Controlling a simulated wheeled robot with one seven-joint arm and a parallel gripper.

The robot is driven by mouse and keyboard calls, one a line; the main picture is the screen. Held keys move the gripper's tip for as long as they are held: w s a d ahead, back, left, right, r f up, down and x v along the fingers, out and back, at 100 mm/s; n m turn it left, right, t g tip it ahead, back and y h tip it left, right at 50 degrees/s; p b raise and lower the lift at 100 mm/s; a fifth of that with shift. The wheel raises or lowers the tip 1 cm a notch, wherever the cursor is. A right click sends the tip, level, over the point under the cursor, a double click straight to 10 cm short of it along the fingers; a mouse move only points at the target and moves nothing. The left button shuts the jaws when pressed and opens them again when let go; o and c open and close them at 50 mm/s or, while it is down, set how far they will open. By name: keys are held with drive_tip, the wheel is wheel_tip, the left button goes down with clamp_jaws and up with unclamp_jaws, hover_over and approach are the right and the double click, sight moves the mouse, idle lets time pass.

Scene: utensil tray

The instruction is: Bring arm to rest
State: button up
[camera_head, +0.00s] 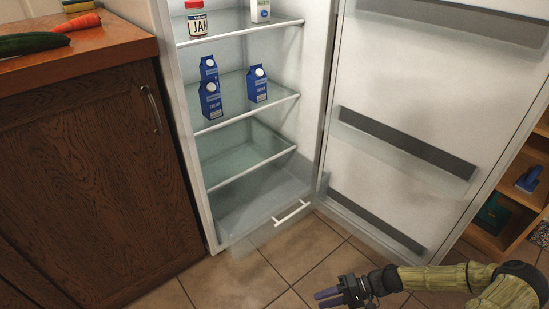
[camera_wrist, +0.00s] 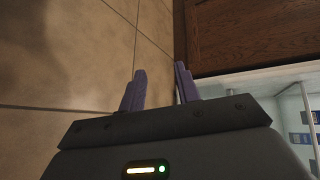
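My gripper (camera_head: 328,298) is low at the bottom right of the head view, above the tiled floor in front of the open fridge (camera_head: 190,130). My arm reaches in from the right edge. In the wrist view the two purple fingers of my gripper (camera_wrist: 161,88) stand apart with nothing between them. Behind them are floor tiles and the base of the wooden cabinet. The gripper touches nothing that I can see.
The fridge door (camera_head: 410,110) stands wide open at the right. Blue cartons (camera_head: 258,84) and a jam jar (camera_head: 197,20) stand on the shelves. The wooden cabinet (camera_head: 90,180) is at left, with a carrot (camera_head: 77,22) on top. A wooden shelf (camera_head: 488,240) is at far right.

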wheel_tip(320, 180, up, 83)
drive_tip(key=s+n+t+h+p, duration=0.1)
drive_tip(key=t+h+p, duration=0.3)
drive_tip(key=p, duration=5)
drive_tip(key=h, duration=0.9)
drive_tip(key=shift+s+f+n+h, duration=0.15)
drive_tip(key=shift+s+n+h, duration=0.1)
drive_tip(key=shift+n+h, duration=0.05)
